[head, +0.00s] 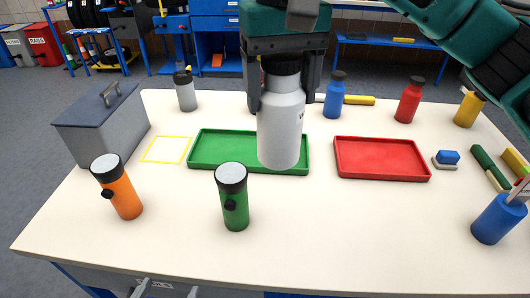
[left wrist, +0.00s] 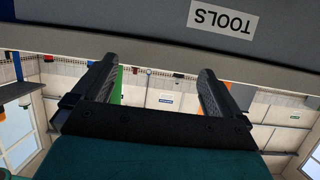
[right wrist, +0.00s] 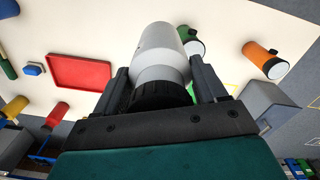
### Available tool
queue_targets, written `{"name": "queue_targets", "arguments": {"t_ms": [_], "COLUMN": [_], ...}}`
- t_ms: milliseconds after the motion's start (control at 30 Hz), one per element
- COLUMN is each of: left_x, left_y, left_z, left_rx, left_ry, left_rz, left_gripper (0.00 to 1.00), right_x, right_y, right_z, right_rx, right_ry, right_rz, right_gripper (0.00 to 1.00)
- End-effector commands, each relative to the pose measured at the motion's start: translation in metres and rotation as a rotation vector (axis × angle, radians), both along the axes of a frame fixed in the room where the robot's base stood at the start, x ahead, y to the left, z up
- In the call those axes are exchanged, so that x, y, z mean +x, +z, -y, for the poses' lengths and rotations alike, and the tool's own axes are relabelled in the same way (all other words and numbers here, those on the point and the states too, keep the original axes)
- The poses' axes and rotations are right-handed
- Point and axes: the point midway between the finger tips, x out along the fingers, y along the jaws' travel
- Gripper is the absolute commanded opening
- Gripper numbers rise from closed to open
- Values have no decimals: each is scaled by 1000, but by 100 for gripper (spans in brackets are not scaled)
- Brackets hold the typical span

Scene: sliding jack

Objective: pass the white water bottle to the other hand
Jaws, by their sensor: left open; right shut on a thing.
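The white water bottle (head: 281,135), with a black cap, hangs upright in the air over the green tray in the head view. My right gripper (head: 281,108) comes from above and is shut around the bottle's upper part, just below the cap. The right wrist view also shows the bottle (right wrist: 162,55) between the two fingers. My left gripper (head: 166,291) shows only its fingertips at the bottom edge of the head view, low by the table's front. In the left wrist view its fingers (left wrist: 158,85) are wide apart with nothing between them.
A green flashlight (head: 235,200) and an orange flashlight (head: 120,190) stand near the front. A green tray (head: 210,160), a red tray (head: 380,174) and a grey toolbox (head: 105,130) are behind. Several other bottles stand farther back. The table's front right-middle is clear.

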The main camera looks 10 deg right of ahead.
Motion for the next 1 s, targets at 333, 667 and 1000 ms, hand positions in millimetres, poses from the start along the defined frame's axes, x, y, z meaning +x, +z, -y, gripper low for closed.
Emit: {"name": "queue_targets", "arguments": {"t_ms": [333,667,1000], "left_x": [72,119,107], "left_y": [115,255,356], "left_z": [42,104,133], "left_rx": [332,1142,1968], "left_ry": [-173,-253,-137], "left_rz": [538,994,964], "left_gripper": [100,100,100], "right_x": [0,0,0], "right_y": [0,0,0], "right_z": [0,0,0], "right_rx": [1,1,1], "right_ry": [0,0,0], "right_rz": [1,1,1], "right_gripper": [17,17,17]}}
